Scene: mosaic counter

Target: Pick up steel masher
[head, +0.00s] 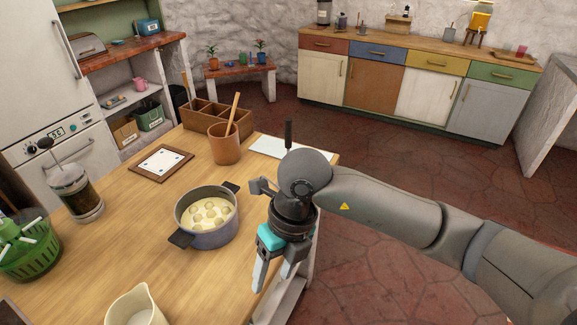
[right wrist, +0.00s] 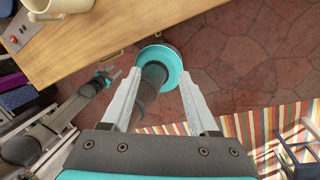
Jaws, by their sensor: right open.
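A dark upright handle (head: 288,134) stands behind my right arm at the right part of the wooden counter. It may be the steel masher's; its lower part is hidden by the arm, and I see no masher head. My right gripper (head: 272,281) points down near the counter's right edge, in front of the handle and right of the pot. Its jaws are open and nothing is between them. The right wrist view shows the open fingers (right wrist: 159,76) too. My left gripper (right wrist: 104,78) seems to show small at the left there; its jaws are unclear.
A pot (head: 206,237) of pale round pieces stands left of the right gripper. A brown crock (head: 224,149) with a wooden utensil, a divided wooden box (head: 200,113) and a white board (head: 263,146) are farther back. A cream jug (head: 137,309) stands at the front.

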